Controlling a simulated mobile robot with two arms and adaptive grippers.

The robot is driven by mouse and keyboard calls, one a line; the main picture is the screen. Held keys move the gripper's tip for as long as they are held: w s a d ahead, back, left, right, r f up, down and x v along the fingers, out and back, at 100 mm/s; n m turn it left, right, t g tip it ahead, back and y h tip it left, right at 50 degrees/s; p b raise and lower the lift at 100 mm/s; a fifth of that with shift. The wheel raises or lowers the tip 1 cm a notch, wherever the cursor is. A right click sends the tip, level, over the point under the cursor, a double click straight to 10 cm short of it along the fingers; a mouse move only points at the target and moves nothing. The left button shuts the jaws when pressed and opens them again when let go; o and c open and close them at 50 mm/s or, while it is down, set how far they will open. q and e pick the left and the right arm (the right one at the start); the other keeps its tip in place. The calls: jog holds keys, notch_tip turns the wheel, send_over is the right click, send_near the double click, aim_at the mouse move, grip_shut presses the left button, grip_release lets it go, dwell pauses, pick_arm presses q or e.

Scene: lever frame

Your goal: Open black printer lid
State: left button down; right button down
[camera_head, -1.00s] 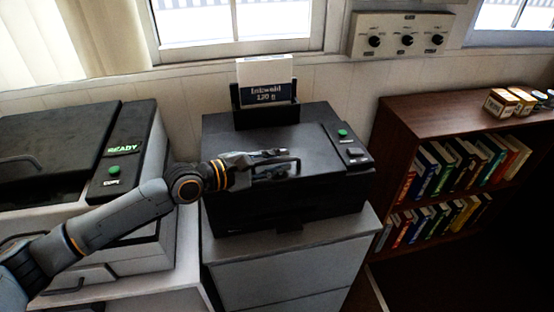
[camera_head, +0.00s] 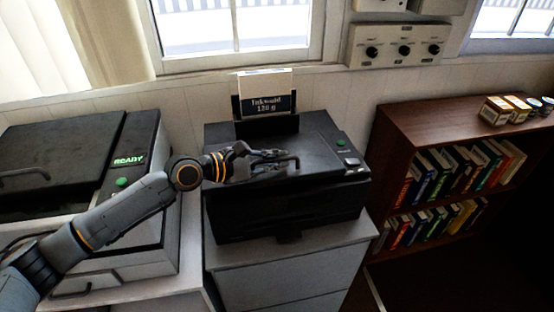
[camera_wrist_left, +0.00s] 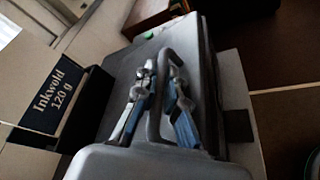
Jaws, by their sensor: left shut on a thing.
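The black printer (camera_head: 290,205) stands on a pale cabinet in the middle of the head view. Its black lid (camera_head: 232,137) lies flat or nearly flat on top; a small gap cannot be told. A bar handle (camera_head: 289,160) stands on the lid. My left gripper (camera_head: 266,156) reaches in from the left over the lid and is shut on this handle. In the left wrist view the handle (camera_wrist_left: 154,110) passes between the two fingers of the gripper (camera_wrist_left: 160,108). The fingers partly hide the lid (camera_wrist_left: 205,80). My right gripper is not in view.
A card holder (camera_head: 265,103) labelled "Inkwold 120 g" stands behind the lid. The panel with a green button (camera_head: 340,142) is right of the lid. A second machine (camera_head: 140,190) showing READY is at left, under my arm. A bookshelf (camera_head: 400,130) stands at right.

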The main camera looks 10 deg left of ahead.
pick_arm(q)
jog(key=w+r+p, duration=0.1)
jog(key=p, duration=0.1)
jog(key=w+r+n+g+p, duration=0.1)
jog(key=r+p, duration=0.1)
jog(key=w+a+r+n+p, duration=0.1)
jog(key=r+p, duration=0.1)
jog(key=shift+r, duration=0.25)
jog(key=shift+w+a+r+n+g+p, duration=0.25)
jog(key=shift+w+r+n+g+p, duration=0.3)
jog(key=shift+w+n+p, duration=0.3)
jog(key=shift+s+f, duration=0.1)
jog(key=c, duration=1.7)
grip_release()
jog(key=shift+a, duration=0.1)
jog(key=v, duration=1.2)
